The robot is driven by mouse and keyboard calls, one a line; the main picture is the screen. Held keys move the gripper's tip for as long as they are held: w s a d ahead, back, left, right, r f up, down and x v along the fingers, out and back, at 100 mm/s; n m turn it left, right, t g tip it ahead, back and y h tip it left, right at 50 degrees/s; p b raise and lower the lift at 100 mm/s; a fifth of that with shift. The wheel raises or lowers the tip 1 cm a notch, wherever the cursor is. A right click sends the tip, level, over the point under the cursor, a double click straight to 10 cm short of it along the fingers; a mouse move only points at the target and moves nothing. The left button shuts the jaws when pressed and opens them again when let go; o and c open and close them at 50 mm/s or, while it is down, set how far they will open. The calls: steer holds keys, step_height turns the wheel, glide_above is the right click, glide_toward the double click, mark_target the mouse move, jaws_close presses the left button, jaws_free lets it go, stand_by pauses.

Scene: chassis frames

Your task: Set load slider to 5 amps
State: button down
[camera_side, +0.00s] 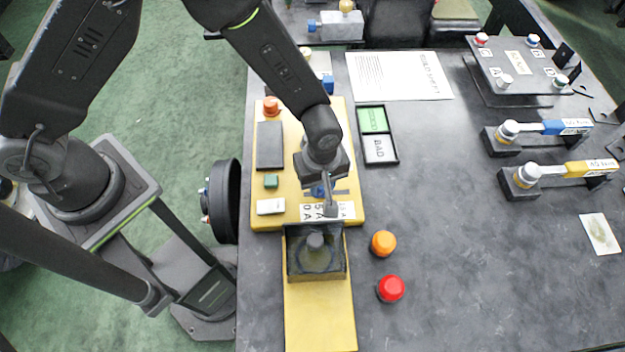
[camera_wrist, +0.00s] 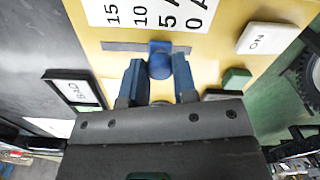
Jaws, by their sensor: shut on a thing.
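The load slider's blue knob (camera_wrist: 160,62) sits in a dark slot (camera_wrist: 118,46) on the yellow panel. A white scale (camera_wrist: 130,12) beside the slot reads 15, 10, 5 A and 0 A. In the wrist view the knob stands roughly level with the 5 A mark. My gripper (camera_wrist: 158,72) has its two blue fingers on either side of the knob and is shut on it. In the side view my gripper (camera_side: 320,188) is low over the panel and mostly hides the knob; the scale (camera_side: 346,210) shows partly beside it.
A white ON switch (camera_wrist: 260,38) and a green button (camera_wrist: 236,78) are on the panel. A clear-walled box (camera_side: 315,262) stands just in front. Orange (camera_side: 383,243) and red (camera_side: 391,289) buttons are to its right. A GOOD/BAD tray (camera_side: 378,135) lies right of the panel.

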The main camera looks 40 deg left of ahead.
steer(key=c, duration=0.9)
jaws_free()
step_height(320, 180, up, 14)
steer(key=a+r+m+t, duration=0.1)
steer(key=a+r+m, duration=0.2)
steer(key=a+r, duration=0.45)
steer(key=s+a+r+m+t, duration=0.4)
steer(key=s+a+r+m, duration=0.5)
steer(key=s+a, duration=0.3)
steer(key=shift+s+a+r+t, duration=0.15)
steer(key=shift+a+r+t, duration=0.15)
steer(key=shift+a+r, duration=0.45)
